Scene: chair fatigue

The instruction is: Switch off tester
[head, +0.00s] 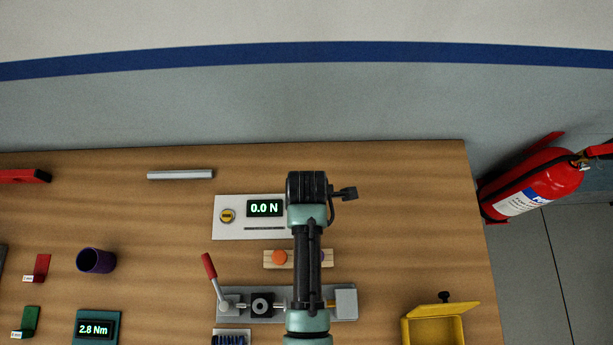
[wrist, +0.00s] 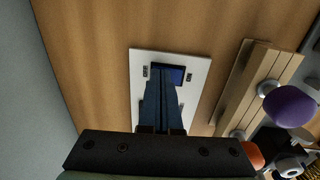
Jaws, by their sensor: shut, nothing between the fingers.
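In the wrist view the white panel (wrist: 140,95) shows a dark blue rectangular part (wrist: 181,72) between two small dark marks. My gripper (wrist: 167,72) is shut and empty, its fingertips in front of that part. I cannot tell whether they touch it. The head view hides the fingers.
A wooden block (head: 268,263) with an orange knob (head: 279,257) and a purple knob (wrist: 290,105) lies close to the panel. A red-handled clamp (head: 209,266) stands nearer the front. A yellow box (head: 405,333) is at right. Bench behind the panel is clear.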

